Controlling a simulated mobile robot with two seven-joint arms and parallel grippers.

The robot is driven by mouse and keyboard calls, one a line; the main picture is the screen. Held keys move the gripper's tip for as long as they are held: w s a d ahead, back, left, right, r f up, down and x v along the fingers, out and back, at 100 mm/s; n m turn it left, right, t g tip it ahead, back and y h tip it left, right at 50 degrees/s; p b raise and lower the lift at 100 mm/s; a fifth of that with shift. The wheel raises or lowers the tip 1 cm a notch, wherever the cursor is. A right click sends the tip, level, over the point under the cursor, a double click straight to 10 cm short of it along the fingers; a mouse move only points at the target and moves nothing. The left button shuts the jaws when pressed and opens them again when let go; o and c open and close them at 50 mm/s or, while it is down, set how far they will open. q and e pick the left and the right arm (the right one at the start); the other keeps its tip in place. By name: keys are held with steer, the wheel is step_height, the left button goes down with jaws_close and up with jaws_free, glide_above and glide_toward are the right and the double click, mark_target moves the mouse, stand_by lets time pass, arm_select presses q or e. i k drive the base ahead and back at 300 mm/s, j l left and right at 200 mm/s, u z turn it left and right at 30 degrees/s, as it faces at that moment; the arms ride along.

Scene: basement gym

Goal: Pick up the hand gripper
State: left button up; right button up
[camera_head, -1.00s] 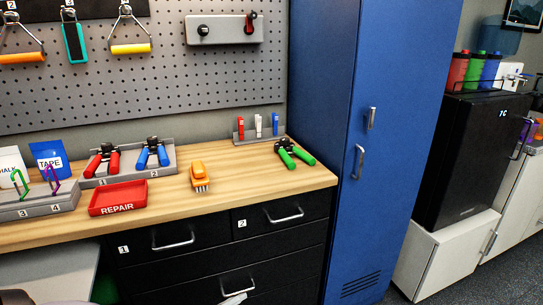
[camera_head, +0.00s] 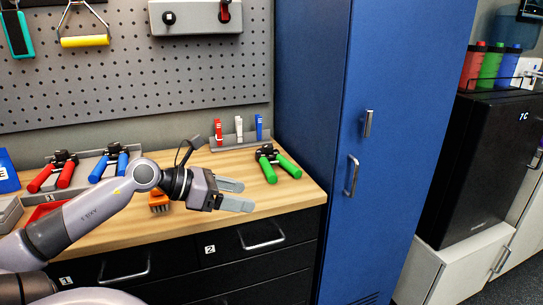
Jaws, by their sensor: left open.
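A hand gripper with green handles and a black spring head (camera_head: 278,163) lies on the right part of the wooden bench. My left gripper (camera_head: 247,196) is in front of it and to its left, near the bench's front edge. Its two grey fingers are apart, point right and hold nothing. A hand gripper with red handles (camera_head: 54,171) and one with blue handles (camera_head: 110,163) sit at the grey holder on the left. My right gripper is not in view.
A small rack with red, white and blue items (camera_head: 239,131) stands behind the green hand gripper. A blue locker (camera_head: 405,130) borders the bench's right end.

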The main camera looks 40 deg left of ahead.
mark_target(266, 161)
steer(key=i+j, duration=0.5)
steer(key=j, duration=0.25)
steer(key=i+j, duration=0.2)
steer(key=j, duration=0.15)
